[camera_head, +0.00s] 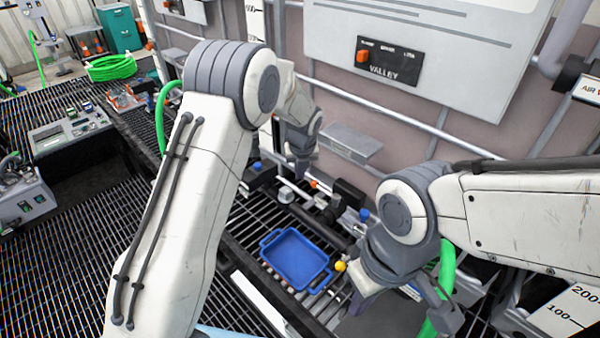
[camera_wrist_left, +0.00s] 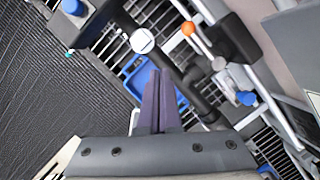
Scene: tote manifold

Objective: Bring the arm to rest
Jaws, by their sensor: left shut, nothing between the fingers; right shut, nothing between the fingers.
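My left arm comes in from the left in the head view and reaches over the dark grated bench. My left gripper (camera_head: 301,172) points down above the valve pipework, partly hidden by its own arm. In the left wrist view its two dark fingers (camera_wrist_left: 160,78) are together with nothing between them. My right gripper (camera_head: 358,302) hangs low at the right, just right of the blue tray (camera_head: 295,259). It is shut and seems to hold nothing. The tray is empty and also shows partly behind the left fingers in the left wrist view (camera_wrist_left: 137,80).
A black pipe manifold (camera_head: 320,224) with a white round cap (camera_head: 286,195), orange and blue knobs lies below the left gripper. A yellow ball-shaped knob (camera_head: 340,266) sits between tray and right gripper. A wall panel (camera_head: 420,40) stands behind. A green hose (camera_head: 446,268) runs by the right arm.

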